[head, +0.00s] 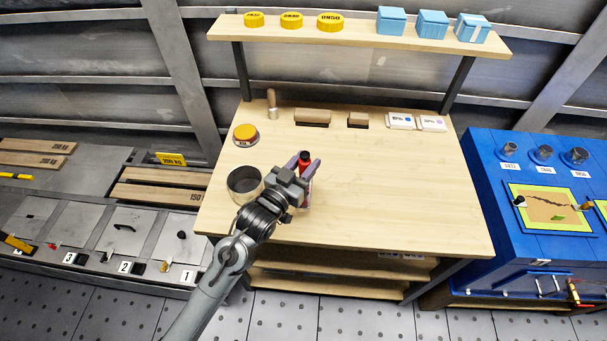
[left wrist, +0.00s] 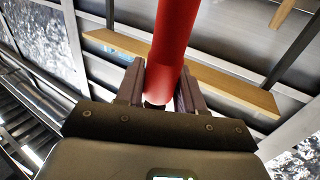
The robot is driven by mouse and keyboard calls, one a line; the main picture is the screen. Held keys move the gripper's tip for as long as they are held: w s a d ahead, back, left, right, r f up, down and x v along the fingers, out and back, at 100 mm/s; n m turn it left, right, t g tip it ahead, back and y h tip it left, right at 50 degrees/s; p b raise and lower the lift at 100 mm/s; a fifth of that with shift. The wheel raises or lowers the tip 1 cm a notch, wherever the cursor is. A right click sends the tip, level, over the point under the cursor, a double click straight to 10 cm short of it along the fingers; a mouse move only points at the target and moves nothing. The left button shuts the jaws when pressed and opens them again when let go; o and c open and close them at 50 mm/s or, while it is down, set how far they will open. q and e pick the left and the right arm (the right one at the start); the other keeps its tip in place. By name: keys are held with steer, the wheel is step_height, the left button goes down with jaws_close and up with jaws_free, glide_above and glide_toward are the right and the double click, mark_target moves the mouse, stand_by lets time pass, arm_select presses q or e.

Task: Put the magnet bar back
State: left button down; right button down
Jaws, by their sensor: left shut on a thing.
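My left gripper (head: 305,167) is over the left part of the wooden bench, to the right of a dark open round tin (head: 244,183). It is shut on a red cylinder with a black end (head: 305,158). In the left wrist view the red cylinder (left wrist: 174,45) stands between the two fingers (left wrist: 160,88) and runs up out of the picture. I cannot tell from the frames whether this is the magnet bar. The lower part of the cylinder is partly hidden by the gripper in the head view. My right gripper is not in view.
The bench top (head: 390,190) is clear in the middle and right. An orange-topped round thing (head: 245,134), a wooden peg (head: 272,102), two wooden blocks (head: 312,117) and white boxes (head: 402,121) stand along its left and back. A shelf (head: 350,35) hangs above; a blue cabinet (head: 500,220) stands right.

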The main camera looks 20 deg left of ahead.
arm_select(q)
steer(key=shift+w+a+f, duration=0.1)
steer(key=shift+a, duration=0.15)
steer(key=shift+f+b, duration=0.6)
steer(key=shift+f, duration=1.4)
steer(key=c, duration=0.7)
jaws_free()
steer(key=shift+f, duration=0.15)
